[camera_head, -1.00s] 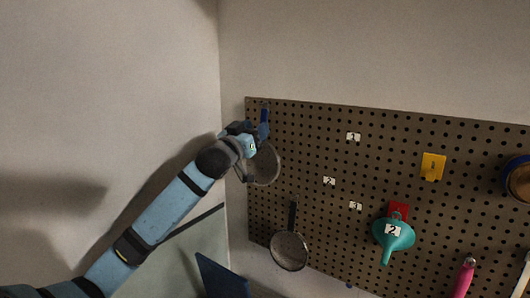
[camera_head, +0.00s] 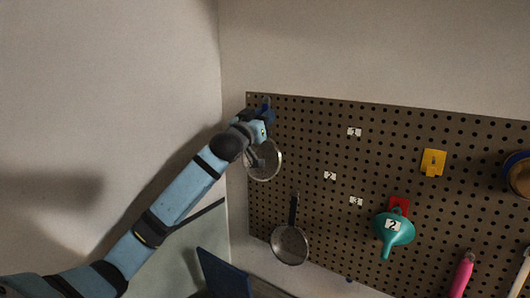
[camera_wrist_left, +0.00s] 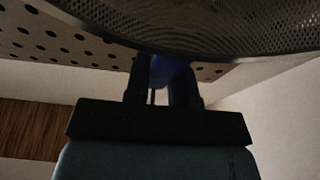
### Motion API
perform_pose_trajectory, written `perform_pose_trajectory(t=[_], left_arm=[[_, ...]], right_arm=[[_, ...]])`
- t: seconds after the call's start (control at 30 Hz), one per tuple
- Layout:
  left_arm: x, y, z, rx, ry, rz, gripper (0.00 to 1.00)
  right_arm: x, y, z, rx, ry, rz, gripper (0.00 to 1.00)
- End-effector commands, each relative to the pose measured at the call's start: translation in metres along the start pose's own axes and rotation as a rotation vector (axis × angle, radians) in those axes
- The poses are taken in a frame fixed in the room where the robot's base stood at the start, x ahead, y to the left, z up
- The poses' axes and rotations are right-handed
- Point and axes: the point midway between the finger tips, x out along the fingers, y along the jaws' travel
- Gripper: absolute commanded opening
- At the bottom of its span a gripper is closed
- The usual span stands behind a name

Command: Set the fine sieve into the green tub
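A round mesh sieve (camera_head: 266,161) with a blue handle hangs at the left end of the pegboard in the head view, handle up. Its mesh bowl fills the top of the left wrist view (camera_wrist_left: 220,28). My left gripper (camera_head: 264,125) is at its handle, partly covering it. In the left wrist view the two dark fingers (camera_wrist_left: 160,84) stand a small gap apart with the blue handle (camera_wrist_left: 172,71) at their tips; whether they press on it is unclear. Another sieve or strainer (camera_head: 290,245) with a dark handle hangs lower. I see no green tub and no right gripper.
The pegboard (camera_head: 330,140) also holds a teal funnel (camera_head: 393,228), a yellow hook (camera_head: 433,162), a red piece (camera_head: 400,204), a pink-handled tool (camera_head: 463,272) and a blue-rimmed round thing (camera_head: 518,178). A wall stands close left of my arm.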

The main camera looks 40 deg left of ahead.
Motion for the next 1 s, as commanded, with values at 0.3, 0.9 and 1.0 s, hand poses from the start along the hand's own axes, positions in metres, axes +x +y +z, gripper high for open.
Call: perform_pose_trajectory(t=[0.3, 0.9, 1.0], left_arm=[[0.0, 0.0, 0.0, 0.0, 0.0, 0.0, 0.06], [0.003, 0.0, -0.011, 0.0, 0.002, 0.0, 0.06], [0.003, 0.0, -0.011, 0.0, 0.002, 0.0, 0.06]], right_arm=[[0.0, 0.001, 0.002, -0.001, -0.004, 0.002, 0.43], [0.001, 0.002, 0.004, -0.001, -0.007, 0.004, 0.43], [0.0, 0.002, 0.003, -0.001, -0.005, 0.003, 0.43]])
